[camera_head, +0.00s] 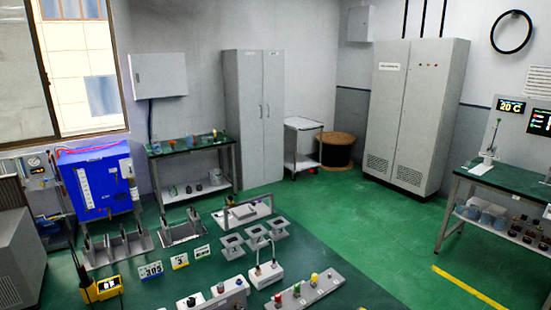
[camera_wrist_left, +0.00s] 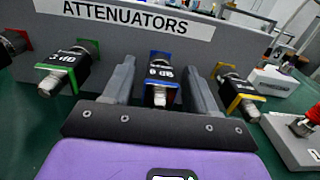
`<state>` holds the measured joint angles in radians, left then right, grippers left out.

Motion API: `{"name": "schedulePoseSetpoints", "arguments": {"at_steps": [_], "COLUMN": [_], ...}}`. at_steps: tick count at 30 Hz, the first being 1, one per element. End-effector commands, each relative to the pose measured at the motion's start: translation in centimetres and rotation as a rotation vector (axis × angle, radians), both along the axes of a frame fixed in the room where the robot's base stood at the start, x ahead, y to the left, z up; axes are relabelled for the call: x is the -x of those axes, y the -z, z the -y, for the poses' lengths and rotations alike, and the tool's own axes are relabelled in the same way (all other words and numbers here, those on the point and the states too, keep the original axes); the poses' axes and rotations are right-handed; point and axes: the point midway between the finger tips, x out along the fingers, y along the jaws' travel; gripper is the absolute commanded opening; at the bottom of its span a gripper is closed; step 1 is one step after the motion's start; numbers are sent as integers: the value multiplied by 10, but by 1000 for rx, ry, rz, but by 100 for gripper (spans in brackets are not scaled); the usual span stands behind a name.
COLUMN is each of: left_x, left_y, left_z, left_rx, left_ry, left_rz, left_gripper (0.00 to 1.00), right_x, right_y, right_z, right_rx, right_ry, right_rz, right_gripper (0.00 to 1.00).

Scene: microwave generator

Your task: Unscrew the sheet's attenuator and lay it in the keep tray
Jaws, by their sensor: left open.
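In the left wrist view a grey panel (camera_wrist_left: 225,42) marked ATTENUATORS carries a row of black attenuators with metal ends. My left gripper (camera_wrist_left: 158,66) is open, its fingers on either side of the blue-backed attenuator (camera_wrist_left: 158,95); contact cannot be told and its label is hard to read. To its left are a green-backed attenuator (camera_wrist_left: 70,68) marked 3 dB and a red-backed one (camera_wrist_left: 12,45). A yellow-backed attenuator (camera_wrist_left: 238,92) is to the right. Neither gripper shows in the head view. I cannot make out the sheet or a keep tray for certain.
In the head view, the green-topped bench (camera_head: 335,262) holds several fixtures, small cards (camera_head: 150,271), a yellow handheld device (camera_head: 103,288) and a grey strip with coloured knobs (camera_head: 305,292). A white box (camera_wrist_left: 272,82) and red-topped part (camera_wrist_left: 302,126) stand right of the panel.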

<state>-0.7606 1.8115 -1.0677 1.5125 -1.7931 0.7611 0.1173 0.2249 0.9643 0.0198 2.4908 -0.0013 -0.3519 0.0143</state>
Motion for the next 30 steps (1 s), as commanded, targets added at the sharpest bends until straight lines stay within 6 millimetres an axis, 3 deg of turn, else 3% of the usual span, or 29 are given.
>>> {"name": "schedulePoseSetpoints", "arguments": {"at_steps": [30], "left_x": [1], "left_y": [4], "left_z": [0], "left_rx": [3], "left_ry": [-2], "left_rz": [-8], "left_gripper": [57], "right_x": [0], "right_y": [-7], "right_z": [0], "right_rx": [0], "right_ry": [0], "right_rz": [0], "right_gripper": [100]}}
